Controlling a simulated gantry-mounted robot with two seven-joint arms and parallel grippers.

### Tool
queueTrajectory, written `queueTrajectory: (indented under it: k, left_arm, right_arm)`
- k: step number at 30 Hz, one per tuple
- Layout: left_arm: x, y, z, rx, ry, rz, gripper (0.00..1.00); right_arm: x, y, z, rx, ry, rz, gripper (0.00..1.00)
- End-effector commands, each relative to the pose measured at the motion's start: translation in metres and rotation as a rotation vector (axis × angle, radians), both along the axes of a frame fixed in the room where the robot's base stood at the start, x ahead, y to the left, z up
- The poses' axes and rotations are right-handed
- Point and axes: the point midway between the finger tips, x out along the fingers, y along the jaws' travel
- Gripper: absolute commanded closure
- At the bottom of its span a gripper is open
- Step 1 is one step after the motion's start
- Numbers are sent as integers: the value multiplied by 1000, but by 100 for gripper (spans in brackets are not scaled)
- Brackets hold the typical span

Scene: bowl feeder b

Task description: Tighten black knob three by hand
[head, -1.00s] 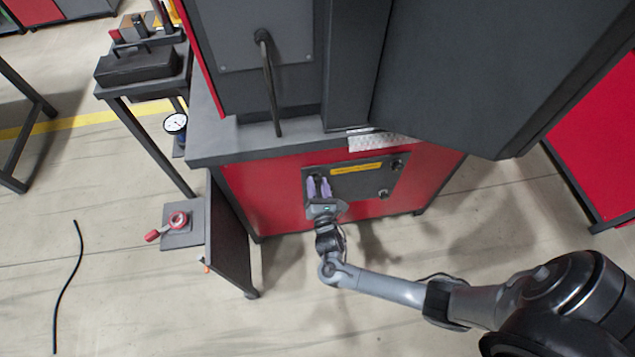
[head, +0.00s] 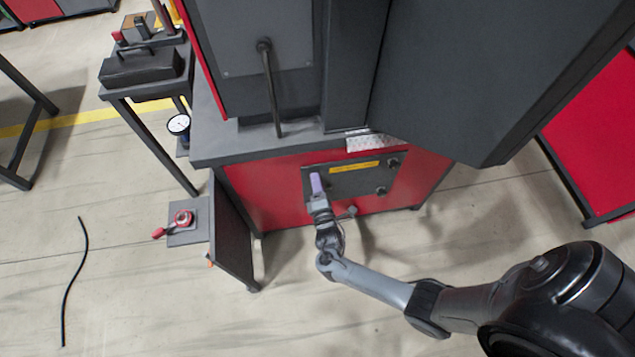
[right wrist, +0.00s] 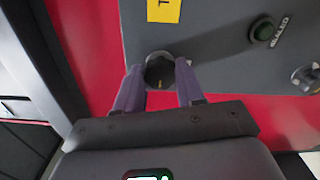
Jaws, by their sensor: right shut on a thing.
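The dark grey panel (head: 350,186) is on the red front of the machine, with a yellow label (head: 355,167). A black knob (right wrist: 160,67) at the panel's edge sits between the two purple fingers of my right gripper (right wrist: 159,86), which is shut on it. In the head view my right gripper (head: 317,184) reaches the panel's left part and hides this knob. Two other knobs show at the panel's right, an upper one (head: 393,162) and a lower one (head: 381,190). I cannot read any knob number. My left gripper is not in view.
A large dark door (head: 440,80) overhangs the panel's right. A dark side plate (head: 232,235) and a red-handled part (head: 183,219) stand left of my arm. A black hose (head: 72,280) lies on the floor.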

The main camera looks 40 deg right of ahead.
Motion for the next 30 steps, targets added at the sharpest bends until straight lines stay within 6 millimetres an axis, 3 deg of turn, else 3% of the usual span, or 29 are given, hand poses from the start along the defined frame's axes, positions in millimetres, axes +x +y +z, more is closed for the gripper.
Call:
queueTrajectory:
  k: [15,30]
  left_arm:
    - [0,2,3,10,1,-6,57]
    - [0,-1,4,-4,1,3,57]
  right_arm:
    - [0,0,-1,296,-180,-1,92]
    - [0,0,-1,348,-212,0,92]
